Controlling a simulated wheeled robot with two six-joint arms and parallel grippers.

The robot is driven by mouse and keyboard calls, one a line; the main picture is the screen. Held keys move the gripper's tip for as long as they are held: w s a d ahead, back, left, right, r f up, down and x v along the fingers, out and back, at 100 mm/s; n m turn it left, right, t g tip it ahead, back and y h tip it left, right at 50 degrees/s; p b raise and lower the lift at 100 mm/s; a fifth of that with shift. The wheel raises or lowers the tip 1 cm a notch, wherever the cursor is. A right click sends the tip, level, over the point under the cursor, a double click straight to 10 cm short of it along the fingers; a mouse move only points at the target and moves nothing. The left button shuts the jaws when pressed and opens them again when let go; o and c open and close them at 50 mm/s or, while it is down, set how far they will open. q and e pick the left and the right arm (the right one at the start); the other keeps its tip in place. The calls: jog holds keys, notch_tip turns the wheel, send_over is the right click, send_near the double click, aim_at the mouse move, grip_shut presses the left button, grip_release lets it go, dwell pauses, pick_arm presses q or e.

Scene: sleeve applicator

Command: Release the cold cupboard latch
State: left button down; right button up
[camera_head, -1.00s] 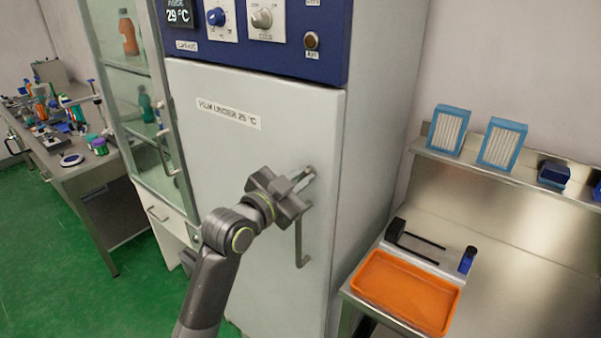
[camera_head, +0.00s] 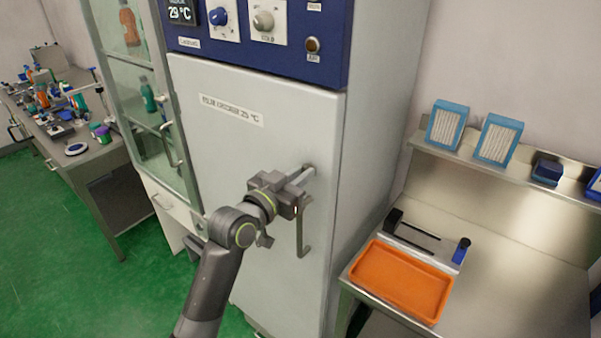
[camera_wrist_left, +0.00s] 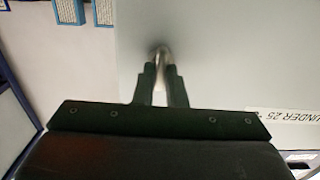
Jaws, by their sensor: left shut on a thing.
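The cold cupboard (camera_head: 235,150) is a tall pale cabinet with a blue control panel on top. Its door looks closed against the frame. A grey metal latch handle (camera_head: 301,245) stands out near the door's right edge, with its lower bar hanging down and bent at the end. My left gripper (camera_head: 299,184) is at the handle's upper part and hides some of it. In the left wrist view, its two dark fingers (camera_wrist_left: 161,75) close around a shiny metal piece of the handle (camera_wrist_left: 162,53) in front of the pale door. My right gripper is not in view.
A steel bench (camera_head: 500,250) with an orange tray (camera_head: 400,281) stands close on the right. A glass-fronted cabinet (camera_head: 150,90) adjoins on the left, beyond it a cluttered table (camera_head: 85,160). Green floor (camera_head: 70,270) is free at the lower left.

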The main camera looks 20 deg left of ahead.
pick_arm(q)
jog(key=c, duration=1.5)
grip_release()
jog(key=shift+s+a+f, duration=0.1)
jog(key=shift+s+a, duration=0.05)
jog(key=shift+s, duration=0.3)
jog(key=shift+b+v, duration=0.3)
jog(key=shift+v, duration=7.95)
